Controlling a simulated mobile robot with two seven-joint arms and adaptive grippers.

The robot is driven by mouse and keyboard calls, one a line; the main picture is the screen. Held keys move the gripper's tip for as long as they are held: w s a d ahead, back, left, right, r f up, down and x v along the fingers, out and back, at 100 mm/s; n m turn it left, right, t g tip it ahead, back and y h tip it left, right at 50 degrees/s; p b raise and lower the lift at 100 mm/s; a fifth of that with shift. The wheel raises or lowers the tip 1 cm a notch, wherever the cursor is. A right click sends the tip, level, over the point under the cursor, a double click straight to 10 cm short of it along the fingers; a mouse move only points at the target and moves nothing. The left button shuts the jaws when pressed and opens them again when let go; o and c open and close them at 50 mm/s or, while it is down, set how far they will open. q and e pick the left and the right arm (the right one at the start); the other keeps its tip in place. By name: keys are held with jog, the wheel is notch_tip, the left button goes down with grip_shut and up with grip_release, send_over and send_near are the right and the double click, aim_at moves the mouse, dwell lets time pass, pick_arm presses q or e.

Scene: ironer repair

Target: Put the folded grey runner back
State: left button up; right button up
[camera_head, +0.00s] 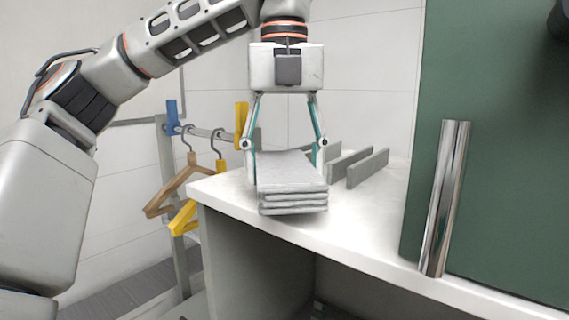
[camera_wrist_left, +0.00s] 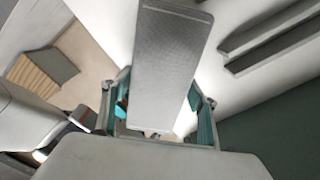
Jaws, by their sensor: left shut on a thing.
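The folded grey runner (camera_head: 292,172) is a flat stack of several layers at the left end of the white worktop (camera_head: 358,236). My left gripper (camera_head: 285,162) points down over it, with one finger on each side, shut on the runner. I cannot tell whether the runner rests on the worktop or is just above it. In the left wrist view the runner (camera_wrist_left: 168,62) shows as a long grey slab between the teal fingers of the left gripper (camera_wrist_left: 158,102). My right gripper is not in view.
Upright grey dividers (camera_head: 367,168) stand on the worktop just right of the runner. A shiny metal cylinder (camera_head: 444,200) stands farther right by a green panel (camera_head: 500,150). A rail with a wooden hanger (camera_head: 180,188) and a yellow hanger (camera_head: 184,217) is at left.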

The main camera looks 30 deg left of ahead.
pick_arm(q)
jog(key=shift+f, duration=0.3)
jog(key=shift+f+b, duration=0.75)
jog(key=shift+f, duration=0.1)
jog(key=o, duration=1.3)
jog(key=shift+c, duration=0.2)
notch_tip(320, 180, up, 12)
